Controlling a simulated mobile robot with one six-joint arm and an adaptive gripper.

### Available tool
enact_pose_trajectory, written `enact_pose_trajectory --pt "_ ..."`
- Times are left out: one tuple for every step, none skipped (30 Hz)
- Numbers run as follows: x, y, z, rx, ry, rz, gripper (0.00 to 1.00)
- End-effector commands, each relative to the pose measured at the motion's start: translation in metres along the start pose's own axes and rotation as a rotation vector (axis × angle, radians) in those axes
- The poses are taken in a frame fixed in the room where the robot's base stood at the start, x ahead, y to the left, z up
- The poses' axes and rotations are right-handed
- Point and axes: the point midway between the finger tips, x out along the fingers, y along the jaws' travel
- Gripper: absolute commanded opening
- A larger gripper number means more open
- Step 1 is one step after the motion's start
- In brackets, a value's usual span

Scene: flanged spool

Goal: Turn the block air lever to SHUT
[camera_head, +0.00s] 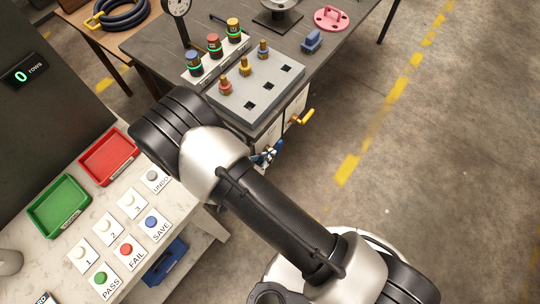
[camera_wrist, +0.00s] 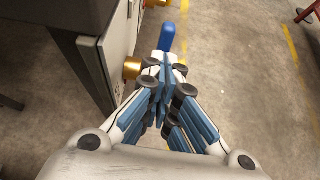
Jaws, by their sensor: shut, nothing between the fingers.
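A blue lever handle (camera_wrist: 167,38) shows in the wrist view just beyond my fingertips, beside the panelled side of the bench. A brass-coloured fitting (camera_wrist: 132,68) is left of the fingers. My gripper (camera_wrist: 164,75) is shut and empty, its tips close to the blue handle; I cannot tell whether they touch. The lever's pivot is hidden behind the fingers. In the head view my gripper (camera_head: 267,157) is low beside the bench, partly hidden by my arm. A yellow lever (camera_head: 302,117) sticks out from the bench's side beyond it. No lever label is readable.
The dark bench (camera_head: 300,58) carries a grey socket block (camera_head: 262,108), coloured plugs and a gauge (camera_head: 178,8). A pale table (camera_head: 190,215) with buttons, a red tray (camera_head: 108,158) and a green tray (camera_head: 62,207) stands left. The floor (camera_head: 420,170) to the right is clear.

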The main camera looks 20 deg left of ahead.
Motion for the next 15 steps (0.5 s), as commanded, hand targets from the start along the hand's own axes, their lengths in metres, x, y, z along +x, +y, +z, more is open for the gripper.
enact_pose_trajectory --pt "0.0058 -0.0003 0.0007 0.002 0.000 -0.002 0.00" --pt "0.0079 -0.0003 0.0015 0.001 0.000 -0.001 0.00" --pt "0.0101 -0.0001 0.0024 0.001 0.000 -0.001 0.00" --pt "0.0113 -0.0001 0.0029 0.001 0.000 -0.001 0.00" --pt "0.0121 0.0000 0.0033 0.001 0.000 0.000 0.00" --pt "0.0128 0.0001 0.0037 0.000 0.000 0.000 0.00" --pt "0.0131 0.0001 0.0039 0.000 0.000 0.000 0.00" --pt "0.0132 0.0002 0.0041 0.000 0.000 0.000 0.00" --pt "0.0132 0.0002 0.0042 0.000 -0.001 0.000 0.00" --pt "0.0131 0.0002 0.0043 0.000 -0.001 0.001 0.00" --pt "0.0130 0.0002 0.0043 0.000 -0.001 0.001 0.00" --pt "0.0130 0.0002 0.0043 0.000 -0.001 0.000 0.00" --pt "0.0129 0.0002 0.0043 0.000 -0.001 0.000 0.00" --pt "0.0129 0.0002 0.0043 0.000 -0.001 0.000 0.00" --pt "0.0129 0.0002 0.0044 0.000 0.000 0.000 0.00"
